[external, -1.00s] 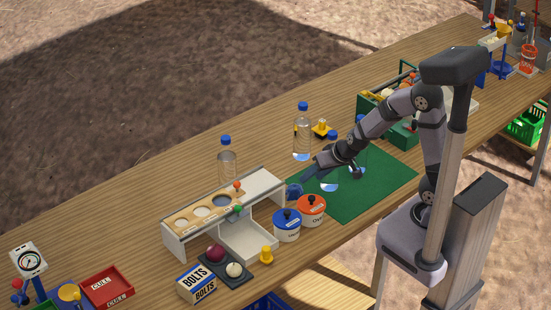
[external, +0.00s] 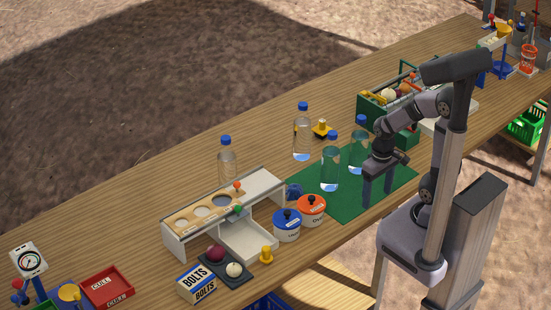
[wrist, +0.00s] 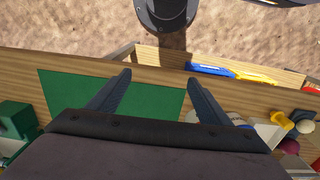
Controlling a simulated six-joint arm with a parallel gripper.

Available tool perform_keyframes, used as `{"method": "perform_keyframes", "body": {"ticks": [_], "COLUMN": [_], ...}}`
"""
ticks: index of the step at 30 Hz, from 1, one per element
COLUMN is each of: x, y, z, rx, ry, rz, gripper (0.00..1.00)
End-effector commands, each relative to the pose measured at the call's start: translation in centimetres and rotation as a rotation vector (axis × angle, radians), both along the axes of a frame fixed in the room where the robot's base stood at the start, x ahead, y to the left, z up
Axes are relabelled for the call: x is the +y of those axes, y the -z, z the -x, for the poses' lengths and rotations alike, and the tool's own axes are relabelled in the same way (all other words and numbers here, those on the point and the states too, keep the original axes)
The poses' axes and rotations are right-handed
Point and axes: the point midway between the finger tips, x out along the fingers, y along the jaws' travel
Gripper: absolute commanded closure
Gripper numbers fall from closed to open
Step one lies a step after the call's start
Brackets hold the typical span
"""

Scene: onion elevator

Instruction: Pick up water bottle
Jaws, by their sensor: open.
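Several clear water bottles with blue caps stand upright on the bench. Two are on the green mat (external: 345,205): one bottle (external: 330,168) left of my gripper and another bottle (external: 358,152) just behind and left of it. A third bottle (external: 302,135) stands behind the mat, and a fourth bottle (external: 227,160) stands behind the white sorting stand. My gripper (external: 377,190) points down over the right part of the mat, its two fingers apart and nothing between them. In the wrist view, my gripper (wrist: 160,85) is open above the mat (wrist: 155,103); no bottle shows there.
The white sorting stand (external: 256,187), a blue-lidded pot (external: 287,228) and an orange-lidded pot (external: 312,209) are left of the mat. A green crate (external: 403,133) with produce stands behind my arm. The front right of the mat is clear.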

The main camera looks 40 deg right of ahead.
Motion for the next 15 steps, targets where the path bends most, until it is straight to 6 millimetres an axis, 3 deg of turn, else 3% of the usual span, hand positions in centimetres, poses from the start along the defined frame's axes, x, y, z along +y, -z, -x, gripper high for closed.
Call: {"method": "perform_keyframes", "body": {"ticks": [5,8,11,15], "x": [0.1,0.3,0.4,-0.2], "y": [-0.1,-0.4,-1.3,-4.6], "z": [-1.1,-3.9,-8.7,-17.4], "rx": [-0.031,-0.111,-0.25,-0.521], "ry": [0.002,0.01,0.022,0.054], "rz": [-0.005,-0.017,-0.033,-0.043], "gripper": [0.28,0.28,0.28,0.28]}}
